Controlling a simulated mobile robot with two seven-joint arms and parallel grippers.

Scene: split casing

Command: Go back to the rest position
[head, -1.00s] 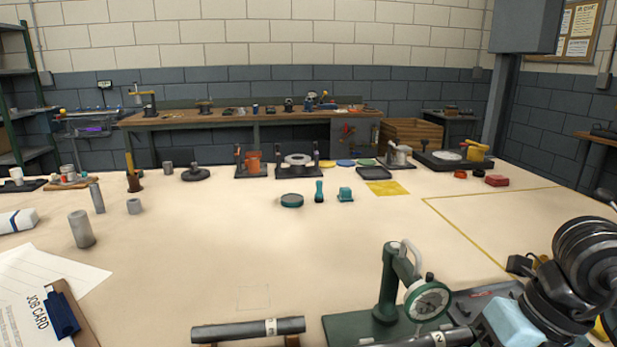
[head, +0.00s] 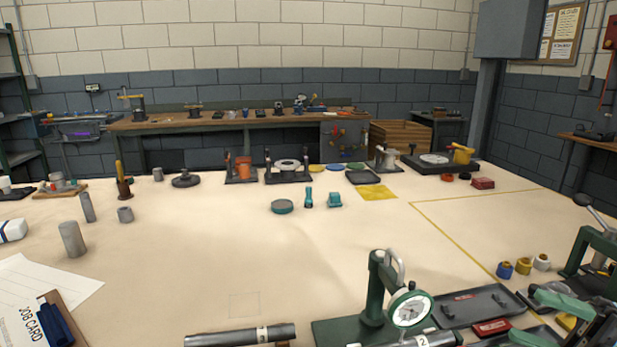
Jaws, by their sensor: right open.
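My right gripper (head: 545,322) is low at the bottom right corner of the head view. Its two pale green fingers are apart with nothing seen between them, and the frame edge cuts off part of it. It is to the right of the green dial gauge stand (head: 376,290), over or near the dark tray (head: 474,305); I cannot tell its height. My left gripper is not in the head view.
A grey shaft (head: 225,336) lies at the front, and another lies by the gauge. A clipboard (head: 30,322) lies front left.

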